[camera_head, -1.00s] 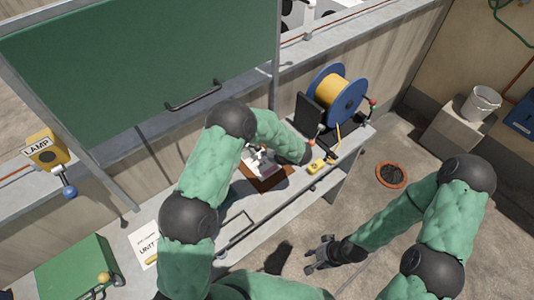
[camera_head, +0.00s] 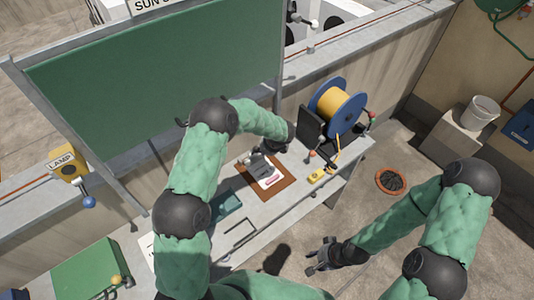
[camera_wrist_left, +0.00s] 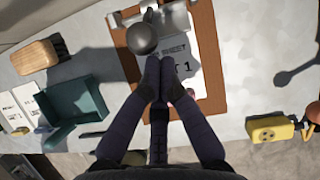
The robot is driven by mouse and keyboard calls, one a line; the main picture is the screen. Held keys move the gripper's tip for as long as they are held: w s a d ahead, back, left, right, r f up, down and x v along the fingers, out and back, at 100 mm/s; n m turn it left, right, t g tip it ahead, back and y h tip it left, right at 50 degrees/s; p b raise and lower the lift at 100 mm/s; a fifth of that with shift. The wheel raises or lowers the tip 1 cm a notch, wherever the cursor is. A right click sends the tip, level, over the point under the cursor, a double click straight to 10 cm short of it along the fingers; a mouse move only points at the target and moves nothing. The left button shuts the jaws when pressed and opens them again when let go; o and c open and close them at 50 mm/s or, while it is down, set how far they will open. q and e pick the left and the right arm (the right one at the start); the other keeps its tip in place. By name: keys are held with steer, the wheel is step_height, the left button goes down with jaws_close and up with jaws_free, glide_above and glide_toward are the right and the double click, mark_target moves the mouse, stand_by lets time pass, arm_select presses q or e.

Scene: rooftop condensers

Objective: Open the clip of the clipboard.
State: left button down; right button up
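The brown clipboard (camera_head: 285,184) lies on the grey bench and holds a white printed sheet (camera_head: 266,174). In the left wrist view, the clipboard (camera_wrist_left: 209,55) has a silver clip (camera_wrist_left: 175,17) at its top, with a round grey knob (camera_wrist_left: 142,39) beside it. My left gripper (camera_wrist_left: 161,75) points at the clip end over the sheet. Its fingertips are together, just short of the knob; I cannot tell whether they touch it. In the head view, the left hand partly hides the clip. My right gripper (camera_head: 321,256) hangs open and empty in front of the bench.
A yellow device (camera_head: 318,174) and a blue-and-yellow cable reel (camera_head: 337,104) are right of the clipboard. A teal tray (camera_wrist_left: 75,102) and wooden block (camera_wrist_left: 35,55) are to its left. A green board (camera_head: 160,80) stands behind the bench.

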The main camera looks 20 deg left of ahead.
arm_select(q)
steer(key=shift+w+a+r, duration=0.35)
steer(key=shift+w+a, duration=0.15)
steer(key=shift+a, duration=0.15)
steer(key=shift+w+a+r, duration=0.35)
steer(key=shift+w+a, duration=0.1)
steer(key=shift+a, duration=0.15)
steer(key=shift+w+a+r, duration=0.35)
steer(key=shift+w+a, duration=0.15)
steer(key=shift+a, duration=0.15)
steer(key=shift+d+r, duration=0.15)
steer(key=shift+d, duration=0.15)
step_height(320, 180, up, 11)
steer(key=d, duration=0.2)
steer(key=shift+s, duration=0.25)
arm_select(e)
steer(key=shift+s+d+r, duration=0.3)
steer(key=shift+s+r, duration=0.05)
steer(key=shift+s, duration=0.05)
